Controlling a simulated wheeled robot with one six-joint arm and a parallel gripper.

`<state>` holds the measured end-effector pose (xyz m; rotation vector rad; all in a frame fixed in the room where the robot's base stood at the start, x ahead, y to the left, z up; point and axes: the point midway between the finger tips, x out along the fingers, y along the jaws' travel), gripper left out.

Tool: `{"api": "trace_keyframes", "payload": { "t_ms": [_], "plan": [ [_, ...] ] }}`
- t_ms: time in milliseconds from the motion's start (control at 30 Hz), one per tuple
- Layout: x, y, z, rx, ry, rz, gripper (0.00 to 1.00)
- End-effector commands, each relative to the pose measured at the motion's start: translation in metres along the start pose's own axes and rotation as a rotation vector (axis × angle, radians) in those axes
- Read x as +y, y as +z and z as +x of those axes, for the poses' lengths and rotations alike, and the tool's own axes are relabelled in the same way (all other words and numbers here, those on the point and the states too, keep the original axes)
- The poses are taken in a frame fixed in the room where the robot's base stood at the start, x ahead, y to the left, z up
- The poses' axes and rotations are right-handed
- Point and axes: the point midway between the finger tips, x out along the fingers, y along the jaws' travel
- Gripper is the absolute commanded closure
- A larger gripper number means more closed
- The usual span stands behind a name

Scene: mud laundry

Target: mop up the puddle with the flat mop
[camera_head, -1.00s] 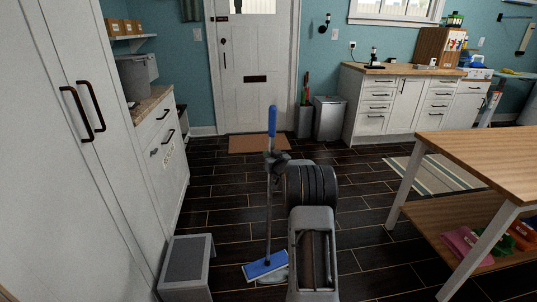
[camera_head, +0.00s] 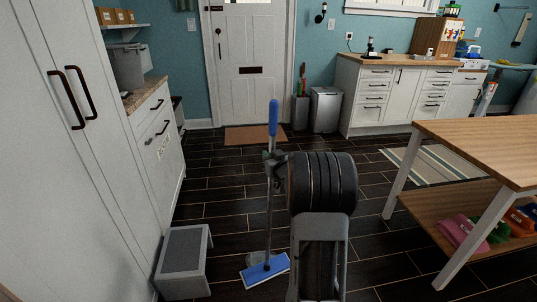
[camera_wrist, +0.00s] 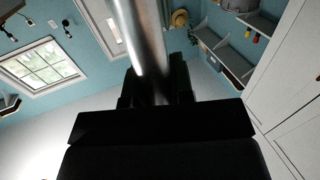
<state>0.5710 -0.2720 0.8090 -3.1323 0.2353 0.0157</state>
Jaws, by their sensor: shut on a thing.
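The flat mop stands nearly upright, with a blue grip (camera_head: 273,115) at the top of a grey pole and a flat blue head (camera_head: 265,270) down on the dark floor. My gripper (camera_head: 270,158) is shut around the pole just below the blue grip. In the wrist view the shiny pole (camera_wrist: 146,45) runs up from between the dark fingers (camera_wrist: 158,88). A small pale grey patch, seemingly the puddle (camera_head: 256,257), shows at the far edge of the mop head. The head may cover part of it.
A grey step stool (camera_head: 183,262) stands close left of the mop head, beside white cabinets (camera_head: 95,190). A wooden worktable (camera_head: 490,150) is at the right. A doormat (camera_head: 254,135) and a bin (camera_head: 325,110) are by the door. Floor between is clear.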

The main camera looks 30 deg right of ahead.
Motion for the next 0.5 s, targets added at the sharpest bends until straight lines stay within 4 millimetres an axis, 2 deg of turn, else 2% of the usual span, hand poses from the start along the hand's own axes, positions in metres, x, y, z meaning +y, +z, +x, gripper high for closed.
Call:
{"api": "trace_keyframes", "payload": {
  "t_ms": [167, 500],
  "plan": [
    [0.002, -0.001, 0.008, 0.004, -0.001, 0.000, 1.00],
    [0.016, 0.001, 0.053, 0.002, -0.002, -0.001, 1.00]
  ]
}}
